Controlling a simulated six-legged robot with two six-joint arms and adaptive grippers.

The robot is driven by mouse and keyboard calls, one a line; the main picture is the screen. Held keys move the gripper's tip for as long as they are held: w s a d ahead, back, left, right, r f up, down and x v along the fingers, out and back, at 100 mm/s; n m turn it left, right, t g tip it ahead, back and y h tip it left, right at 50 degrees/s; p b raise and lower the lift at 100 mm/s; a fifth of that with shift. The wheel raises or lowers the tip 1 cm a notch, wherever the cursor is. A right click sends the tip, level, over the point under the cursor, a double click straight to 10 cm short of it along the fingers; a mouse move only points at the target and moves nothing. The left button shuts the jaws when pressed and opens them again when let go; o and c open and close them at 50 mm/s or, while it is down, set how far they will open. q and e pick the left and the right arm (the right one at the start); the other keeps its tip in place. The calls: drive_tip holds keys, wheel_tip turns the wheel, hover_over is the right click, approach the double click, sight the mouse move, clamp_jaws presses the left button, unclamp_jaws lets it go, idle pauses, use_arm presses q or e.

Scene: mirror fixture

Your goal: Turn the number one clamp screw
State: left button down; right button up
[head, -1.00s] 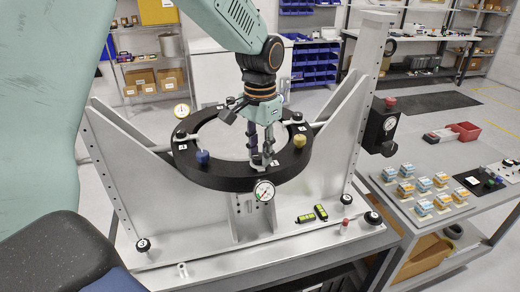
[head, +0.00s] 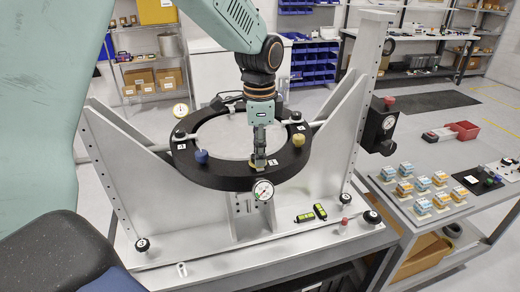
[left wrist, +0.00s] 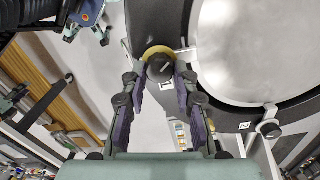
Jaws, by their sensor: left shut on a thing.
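A black ring (head: 228,183) is held in a grey metal fixture (head: 350,130), with small white number labels on it. My left gripper (head: 259,158) points down at the ring's front edge. It is shut on a clamp screw with a dark round head, which shows between the fingertips in the left wrist view (left wrist: 160,66) above a yellow collar (left wrist: 150,51). In the head view the fingers mostly hide this screw.
A blue knob (head: 201,157) and a yellow knob (head: 299,141) stand on the ring. A dial gauge (head: 263,190) sits just below the gripper at the ring's front. A side table (head: 430,230) at right holds several small blocks.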

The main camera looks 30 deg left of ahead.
idle(0.3)
use_arm(q)
drive_tip(key=c, duration=1.4)
unclamp_jaws()
drive_tip(key=o, duration=0.4)
drive_tip(key=shift+s+a, duration=0.1)
drive_tip(key=shift+r, duration=0.1)
